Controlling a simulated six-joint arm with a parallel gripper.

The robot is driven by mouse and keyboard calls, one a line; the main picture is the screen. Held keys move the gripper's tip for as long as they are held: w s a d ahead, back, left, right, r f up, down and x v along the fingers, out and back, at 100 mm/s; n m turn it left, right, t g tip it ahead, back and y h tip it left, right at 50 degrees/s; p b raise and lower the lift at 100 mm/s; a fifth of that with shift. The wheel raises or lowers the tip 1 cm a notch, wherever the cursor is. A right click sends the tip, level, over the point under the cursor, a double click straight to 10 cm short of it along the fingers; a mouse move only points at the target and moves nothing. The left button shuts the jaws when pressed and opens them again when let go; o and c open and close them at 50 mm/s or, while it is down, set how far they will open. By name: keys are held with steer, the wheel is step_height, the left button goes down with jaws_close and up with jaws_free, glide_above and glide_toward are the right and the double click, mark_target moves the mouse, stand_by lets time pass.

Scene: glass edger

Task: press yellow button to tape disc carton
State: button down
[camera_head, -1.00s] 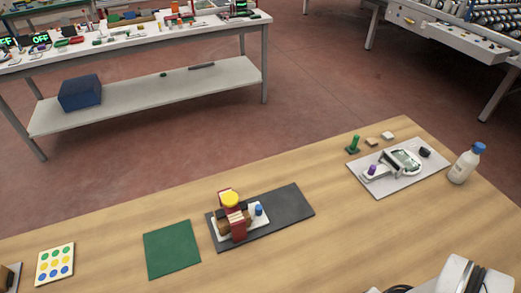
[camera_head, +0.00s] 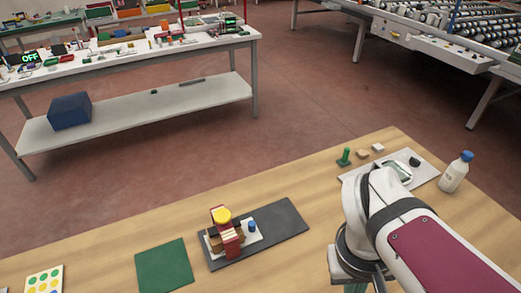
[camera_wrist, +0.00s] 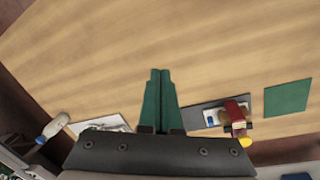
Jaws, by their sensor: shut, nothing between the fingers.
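The yellow button (camera_head: 221,215) tops a red upright frame (camera_head: 231,238) on a white base on the dark grey mat (camera_head: 283,218). A brown carton-like block (camera_head: 214,243) sits by the frame on the white base, partly hidden. In the wrist view the yellow button (camera_wrist: 245,142) is right of my gripper (camera_wrist: 160,72), beside the red frame (camera_wrist: 236,110). My gripper's green fingers are together and empty, over bare wood. In the head view my arm hides most of the gripper, low at the right, well apart from the button.
A green mat (camera_head: 164,266) lies left of the grey mat.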

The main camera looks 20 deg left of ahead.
steer(key=w+a+n+t+h, duration=0.1)
steer(key=w+a+n+t, duration=0.1)
steer(key=w+a+n, duration=0.45)
steer(key=n+t+y, duration=0.1)
steer(key=n+t, duration=0.5)
steer(key=n, duration=0.9)
glide_above(218, 218)
steer(key=shift+r, duration=0.15)
steer(key=shift+f, duration=4.4)
steer(key=shift+f, duration=0.1)
steer(key=shift+f, duration=0.35)
